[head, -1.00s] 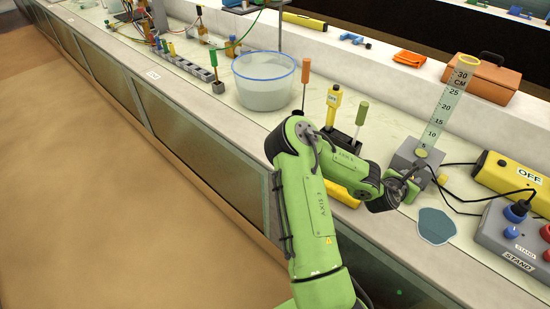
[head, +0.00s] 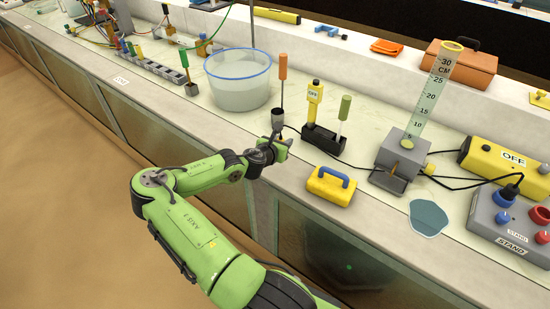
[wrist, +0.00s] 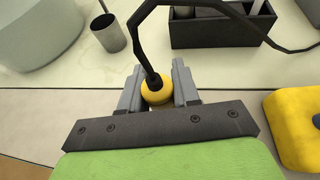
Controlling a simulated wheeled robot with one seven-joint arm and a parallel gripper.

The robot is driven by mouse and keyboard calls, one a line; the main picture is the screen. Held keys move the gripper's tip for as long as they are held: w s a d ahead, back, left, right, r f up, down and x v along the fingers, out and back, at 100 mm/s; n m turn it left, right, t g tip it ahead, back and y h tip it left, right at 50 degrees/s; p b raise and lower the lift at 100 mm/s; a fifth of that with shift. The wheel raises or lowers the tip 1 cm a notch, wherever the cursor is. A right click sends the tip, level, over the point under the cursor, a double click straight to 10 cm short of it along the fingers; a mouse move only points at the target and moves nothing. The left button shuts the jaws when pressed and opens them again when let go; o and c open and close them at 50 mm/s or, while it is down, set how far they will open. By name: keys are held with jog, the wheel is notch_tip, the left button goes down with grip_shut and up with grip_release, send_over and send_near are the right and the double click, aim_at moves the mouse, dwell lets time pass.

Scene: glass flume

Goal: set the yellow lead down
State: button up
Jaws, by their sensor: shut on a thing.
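The yellow lead (wrist: 157,93) has a round yellow plug end with a black cable rising from it. My gripper (wrist: 157,84) is shut on this plug, which sits between the two grey fingers in the wrist view. The cable arcs up and to the right past the black rack. In the head view my gripper (head: 285,145) is over the near part of the counter, just in front of a grey cup (head: 278,117). The plug is too small to make out there. I cannot tell whether it touches the counter.
A black rack (head: 322,141) with tools and a yellow block with a blue handle (head: 328,187) stand right of my gripper. A water-filled tub (head: 238,90) is behind left. Farther right are a ruler stand (head: 402,155) and a STAND box (head: 500,222). Bare counter lies near my gripper.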

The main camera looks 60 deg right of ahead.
notch_tip(320, 180, down, 5)
jog(key=shift+b, duration=1.05)
jog(key=shift+r, duration=0.15)
jog(key=o, duration=1)
jog(key=shift+o, duration=0.2)
